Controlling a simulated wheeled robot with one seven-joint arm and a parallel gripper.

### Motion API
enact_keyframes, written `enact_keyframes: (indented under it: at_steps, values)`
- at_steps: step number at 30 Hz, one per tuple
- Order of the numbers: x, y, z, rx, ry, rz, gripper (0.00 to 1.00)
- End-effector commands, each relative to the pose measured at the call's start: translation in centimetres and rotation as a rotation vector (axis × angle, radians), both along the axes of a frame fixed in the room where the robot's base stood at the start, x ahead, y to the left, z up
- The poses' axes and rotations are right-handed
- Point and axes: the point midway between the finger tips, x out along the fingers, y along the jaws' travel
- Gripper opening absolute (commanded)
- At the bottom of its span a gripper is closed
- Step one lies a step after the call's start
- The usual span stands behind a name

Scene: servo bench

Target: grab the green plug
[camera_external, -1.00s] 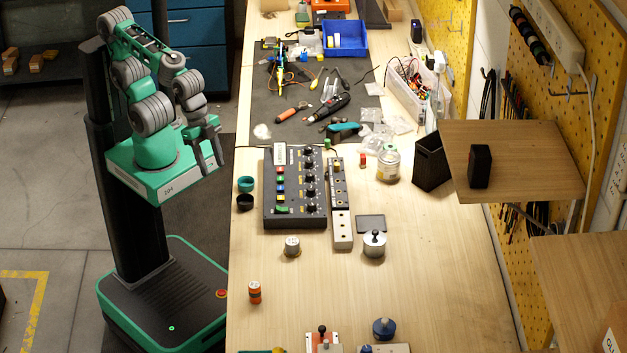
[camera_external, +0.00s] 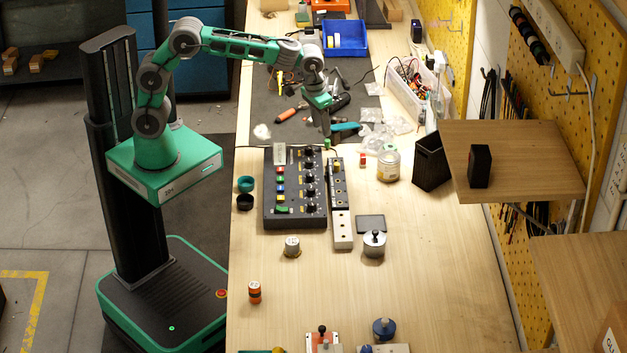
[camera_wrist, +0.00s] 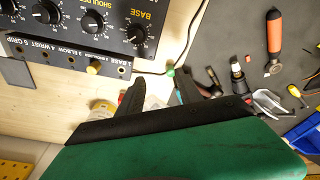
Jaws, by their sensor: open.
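The green plug (camera_external: 327,144) is a small piece on the bench, just behind the black socket strip (camera_external: 338,183). In the wrist view, the green plug (camera_wrist: 170,72) lies at the end of a dark cable, just beyond my fingertips. My gripper (camera_external: 325,130) hangs pointing down over the bench, close to the plug in the external view. In the wrist view, my gripper (camera_wrist: 160,84) has its two dark fingers apart, with nothing seen between them. The exact height of the fingertips over the plug is unclear.
A control box (camera_external: 295,187) with knobs stands nearby. A yellow plug (camera_wrist: 94,67) sits in the socket strip. A red plug (camera_external: 362,160) and a clear jar (camera_external: 388,165) stand to the right.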

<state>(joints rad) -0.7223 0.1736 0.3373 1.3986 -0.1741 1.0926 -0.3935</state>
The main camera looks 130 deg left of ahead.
Motion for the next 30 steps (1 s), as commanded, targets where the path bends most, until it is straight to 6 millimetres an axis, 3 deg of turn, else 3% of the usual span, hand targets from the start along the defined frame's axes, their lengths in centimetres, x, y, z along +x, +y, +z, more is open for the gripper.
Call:
enact_keyframes:
  at_steps: [1, 3, 18, 25, 30]
  values:
    - [-0.6, 1.8, -0.7, -0.005, 0.004, 0.05, 0.42]
    - [-1.0, 3.0, -1.2, -0.007, 0.006, 0.089, 0.42]
    - [-0.8, 3.9, -8.3, -0.007, 0.006, 0.09, 0.42]
    - [-0.7, 4.0, -8.7, -0.004, 0.003, 0.088, 0.42]
    - [-0.7, 4.0, -8.7, -0.004, 0.003, 0.088, 0.28]
